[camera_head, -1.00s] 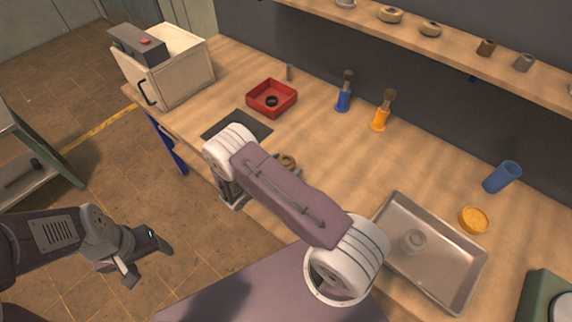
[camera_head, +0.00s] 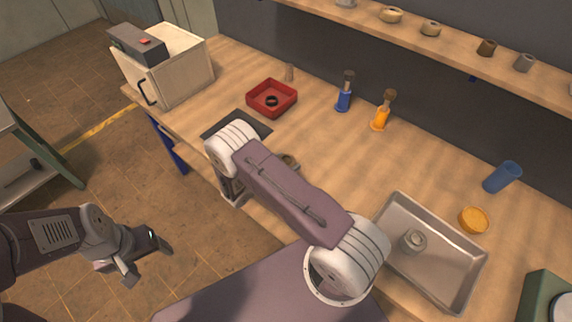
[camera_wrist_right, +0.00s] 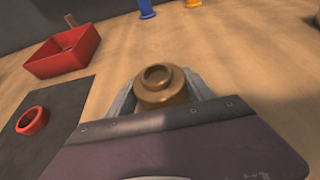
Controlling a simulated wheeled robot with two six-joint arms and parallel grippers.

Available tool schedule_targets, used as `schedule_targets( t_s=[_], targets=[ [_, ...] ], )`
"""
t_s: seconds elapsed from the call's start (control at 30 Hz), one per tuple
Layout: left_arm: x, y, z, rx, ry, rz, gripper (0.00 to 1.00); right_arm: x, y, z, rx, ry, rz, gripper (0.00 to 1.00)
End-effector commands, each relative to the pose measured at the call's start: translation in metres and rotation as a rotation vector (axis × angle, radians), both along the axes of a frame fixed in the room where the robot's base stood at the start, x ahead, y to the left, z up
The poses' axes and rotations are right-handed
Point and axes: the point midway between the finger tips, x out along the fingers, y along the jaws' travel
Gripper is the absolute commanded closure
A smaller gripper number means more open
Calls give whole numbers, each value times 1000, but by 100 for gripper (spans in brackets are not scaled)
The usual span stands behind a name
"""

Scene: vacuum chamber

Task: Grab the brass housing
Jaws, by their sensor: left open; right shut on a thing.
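The brass housing (camera_wrist_right: 162,87) is a round, stepped brown-gold ring with a hole in its top. In the right wrist view it sits between the two grey fingers of my right gripper (camera_wrist_right: 163,95), which is shut on it. In the head view only a small part of the housing (camera_head: 290,160) shows past my right arm, and the right fingers are hidden there. Whether it touches the bench I cannot tell. My left gripper (camera_head: 147,262) is open and empty, above the floor at the lower left, away from the bench.
A dark mat (camera_head: 255,124) with a red ring (camera_wrist_right: 32,121) on it lies beside a red tray (camera_head: 286,109). Blue (camera_head: 344,96) and orange (camera_head: 381,117) tools stand behind. A metal tray (camera_head: 450,275) holds a grey ring part (camera_head: 413,241). A cream box (camera_head: 182,75) stands far left.

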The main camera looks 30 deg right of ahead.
Motion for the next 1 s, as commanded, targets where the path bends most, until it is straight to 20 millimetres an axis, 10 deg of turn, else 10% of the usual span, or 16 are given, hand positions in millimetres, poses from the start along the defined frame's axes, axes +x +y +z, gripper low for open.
schedule_targets(
  t_s=[0.17, 0.6, 1.0],
  targets=[
    [0, 0, -2, 0, 0, 0, 27, 1, 0, 36, 0, -8, 0, 100],
    [0, 0, -8, 0, 0, 0, 27, -79, -56, 90, -1, -3, -2, 100],
    [0, 0, -9, 0, 0, 0, 27, -95, -67, 102, -1, -3, 0, 100]
  ],
)
